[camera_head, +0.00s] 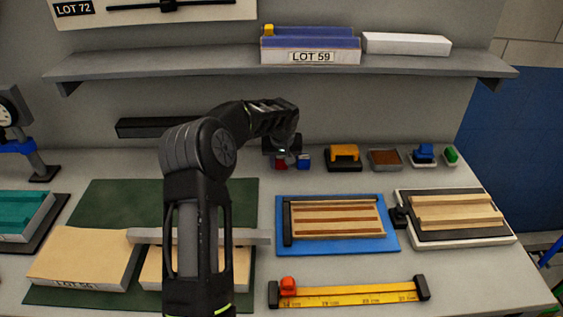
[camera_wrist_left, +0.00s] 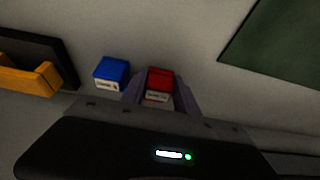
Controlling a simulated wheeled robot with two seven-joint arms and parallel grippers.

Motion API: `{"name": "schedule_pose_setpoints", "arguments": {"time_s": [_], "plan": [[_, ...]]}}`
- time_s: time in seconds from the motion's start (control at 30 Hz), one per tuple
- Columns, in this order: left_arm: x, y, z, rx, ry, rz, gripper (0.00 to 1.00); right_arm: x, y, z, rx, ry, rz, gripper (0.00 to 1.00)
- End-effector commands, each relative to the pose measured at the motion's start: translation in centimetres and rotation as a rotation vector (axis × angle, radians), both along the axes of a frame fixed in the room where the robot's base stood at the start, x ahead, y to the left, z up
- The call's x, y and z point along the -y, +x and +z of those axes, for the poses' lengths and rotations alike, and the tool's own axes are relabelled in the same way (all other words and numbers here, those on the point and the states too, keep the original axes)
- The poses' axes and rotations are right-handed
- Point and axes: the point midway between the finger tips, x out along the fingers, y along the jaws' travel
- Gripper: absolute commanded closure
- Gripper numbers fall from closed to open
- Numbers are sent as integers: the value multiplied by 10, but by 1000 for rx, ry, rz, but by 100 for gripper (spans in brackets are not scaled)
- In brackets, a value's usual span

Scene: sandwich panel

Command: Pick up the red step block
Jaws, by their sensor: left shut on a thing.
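The red step block (camera_wrist_left: 160,82) is a small red block with a pale label on its lower part. In the left wrist view it sits between the fingers of my left gripper (camera_wrist_left: 160,98), which is shut on it. In the head view my left gripper (camera_head: 283,150) reaches down at the back of the bench, and only a bit of the red block (camera_head: 281,163) shows under it. A blue block (camera_wrist_left: 112,73) with a label stands right beside it; it also shows in the head view (camera_head: 304,161). I cannot tell whether the red block touches the bench.
Right of the blue block are a yellow-orange piece on a black base (camera_head: 344,155), a brown tray (camera_head: 385,159) and more small blocks. A blue board (camera_head: 391,240) with a striped panel lies in front. A grey shelf (camera_head: 200,66) hangs above, and a black bar (camera_head: 150,128) is on the wall.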

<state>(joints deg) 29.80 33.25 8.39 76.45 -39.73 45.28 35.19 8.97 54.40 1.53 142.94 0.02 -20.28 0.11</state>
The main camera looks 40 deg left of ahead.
Motion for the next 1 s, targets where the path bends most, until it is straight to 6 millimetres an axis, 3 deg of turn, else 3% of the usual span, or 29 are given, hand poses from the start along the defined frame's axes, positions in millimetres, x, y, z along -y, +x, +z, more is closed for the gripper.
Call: {"name": "schedule_pose_setpoints", "arguments": {"time_s": [0.27,0.57,0.77,1.0], "plan": [[2,-1,19,4,2,0,100,0,1,-9,3,2,1,64],[2,-1,69,5,2,1,100,0,1,-18,4,2,1,64],[27,-32,67,3,1,-4,100,0,1,-36,5,2,0,64],[71,-83,65,3,1,-4,100,0,2,-58,6,2,0,64]]}}
